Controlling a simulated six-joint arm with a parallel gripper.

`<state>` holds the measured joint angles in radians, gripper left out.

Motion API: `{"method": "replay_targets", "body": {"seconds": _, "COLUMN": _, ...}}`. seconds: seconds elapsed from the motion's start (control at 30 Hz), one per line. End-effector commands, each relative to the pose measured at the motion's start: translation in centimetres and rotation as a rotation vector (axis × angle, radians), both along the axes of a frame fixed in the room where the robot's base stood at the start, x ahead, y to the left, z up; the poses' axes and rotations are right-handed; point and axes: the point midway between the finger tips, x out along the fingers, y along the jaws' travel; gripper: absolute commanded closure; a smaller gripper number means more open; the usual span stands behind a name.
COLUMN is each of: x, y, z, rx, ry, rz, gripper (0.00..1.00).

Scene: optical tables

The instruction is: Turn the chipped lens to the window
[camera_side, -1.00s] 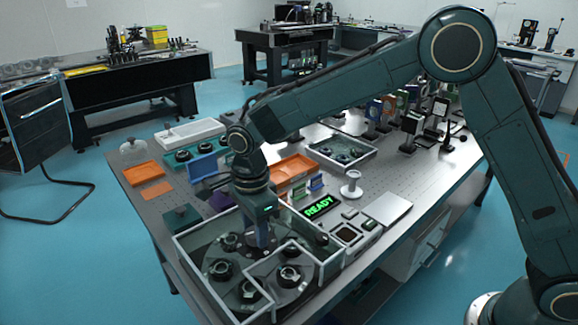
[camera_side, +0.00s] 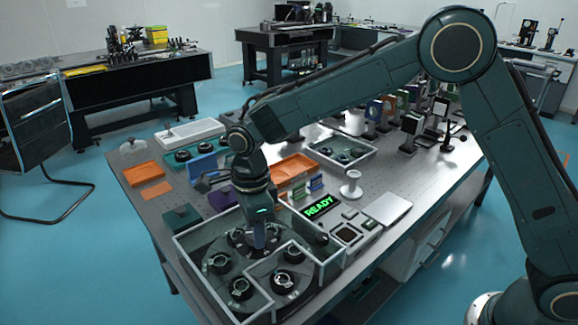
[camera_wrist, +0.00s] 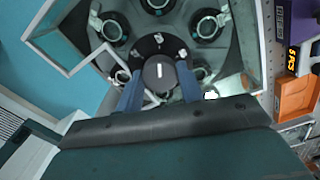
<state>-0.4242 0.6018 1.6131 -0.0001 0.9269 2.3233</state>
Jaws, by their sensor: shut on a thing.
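A dark turntable (camera_side: 262,291) carries several lenses in round black mounts inside a clear-walled enclosure (camera_side: 196,283). One lens (camera_side: 284,281) is at the front right, by the inward notch of the white-edged wall; another lens (camera_side: 241,288) is at the front. I cannot tell which lens is chipped, and no part is clearly marked as the window. My gripper (camera_side: 259,240) points down at the turntable's middle. In the wrist view its blue fingers are shut on a dark round hub knob (camera_wrist: 158,72) with a white mark. More lenses (camera_wrist: 208,25) ring the hub.
A green READY display (camera_side: 319,207) and a light flat pad (camera_side: 387,208) are right of the enclosure. Orange trays (camera_side: 292,168), a dark green box (camera_side: 182,217) and a white spool (camera_side: 351,185) stand nearby. The enclosure walls surround my gripper.

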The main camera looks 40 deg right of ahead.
Motion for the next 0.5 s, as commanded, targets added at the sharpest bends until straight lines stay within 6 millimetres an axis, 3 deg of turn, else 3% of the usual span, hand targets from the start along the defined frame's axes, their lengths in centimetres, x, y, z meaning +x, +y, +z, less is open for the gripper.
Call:
{"method": "replay_targets", "body": {"seconds": 0.13, "x": 0.15, "y": -0.07, "z": 0.27, "rx": 0.001, "ry": -0.006, "rz": -0.003, "gripper": 1.00}}
{"method": "replay_targets", "body": {"seconds": 0.17, "x": 0.15, "y": -0.06, "z": 0.27, "rx": 0.001, "ry": -0.006, "rz": -0.003, "gripper": 0.57}}
{"method": "replay_targets", "body": {"seconds": 0.23, "x": 0.13, "y": -0.05, "z": 0.23, "rx": 0.002, "ry": -0.005, "rz": -0.002, "gripper": 0.43}}
{"method": "replay_targets", "body": {"seconds": 0.5, "x": 0.05, "y": -0.02, "z": 0.09, "rx": 0.001, "ry": -0.001, "rz": 0.000, "gripper": 0.41}}
